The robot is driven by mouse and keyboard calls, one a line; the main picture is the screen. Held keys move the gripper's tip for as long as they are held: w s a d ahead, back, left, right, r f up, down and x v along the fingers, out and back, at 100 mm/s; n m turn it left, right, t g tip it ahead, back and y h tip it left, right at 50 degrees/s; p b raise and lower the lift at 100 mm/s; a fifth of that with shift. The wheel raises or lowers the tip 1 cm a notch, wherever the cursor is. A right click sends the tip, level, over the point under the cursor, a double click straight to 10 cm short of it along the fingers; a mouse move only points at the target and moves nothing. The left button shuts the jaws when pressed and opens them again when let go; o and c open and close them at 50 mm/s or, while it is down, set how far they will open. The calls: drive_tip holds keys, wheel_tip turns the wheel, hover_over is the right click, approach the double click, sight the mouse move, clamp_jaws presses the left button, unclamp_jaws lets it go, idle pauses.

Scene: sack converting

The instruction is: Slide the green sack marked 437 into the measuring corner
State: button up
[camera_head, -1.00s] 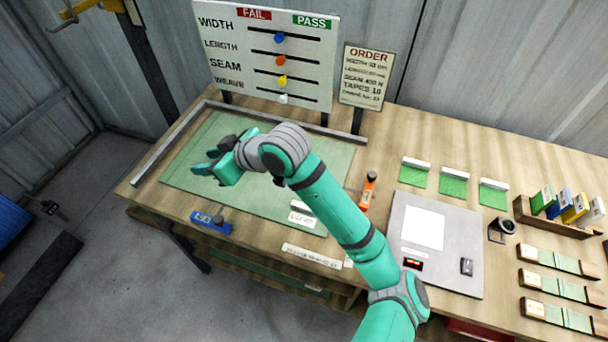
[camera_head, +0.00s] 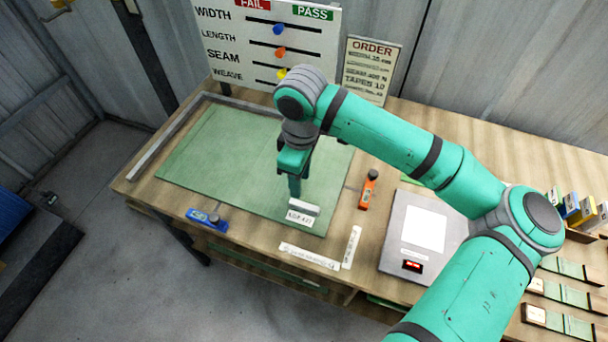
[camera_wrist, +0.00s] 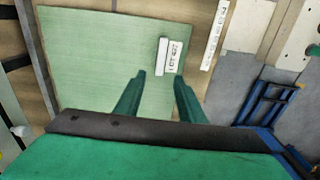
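The green sack (camera_head: 220,150) lies flat on the table, with a white clip-like bar and a white label (camera_head: 300,217) at its front right corner. The number on the label is too blurred to read surely. The grey rails of the measuring corner (camera_head: 165,137) run along the left and back of the sack; a strip of wood shows between sack and left rail. My gripper (camera_head: 295,193) points down over the sack's right part, behind the label.
A blue tool (camera_head: 207,219) lies at the front edge and an orange one (camera_head: 369,188) right of the sack. Paper rulers (camera_head: 310,256) lie in front. A grey scale (camera_head: 420,235) stands to the right. The gauge board (camera_head: 262,40) stands behind.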

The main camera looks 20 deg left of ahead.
sight(301, 204)
drive_tip(key=f, duration=0.9)
drive_tip(key=shift+d+f, duration=0.1)
drive_tip(key=shift+d, duration=0.15)
drive_tip(key=shift+a+f, duration=0.1)
drive_tip(key=shift+f, duration=0.6)
drive_tip(key=shift+d, duration=0.2)
drive_tip(key=shift+s+a, duration=0.1)
drive_tip(key=shift+a, duration=0.15)
clamp_jaws()
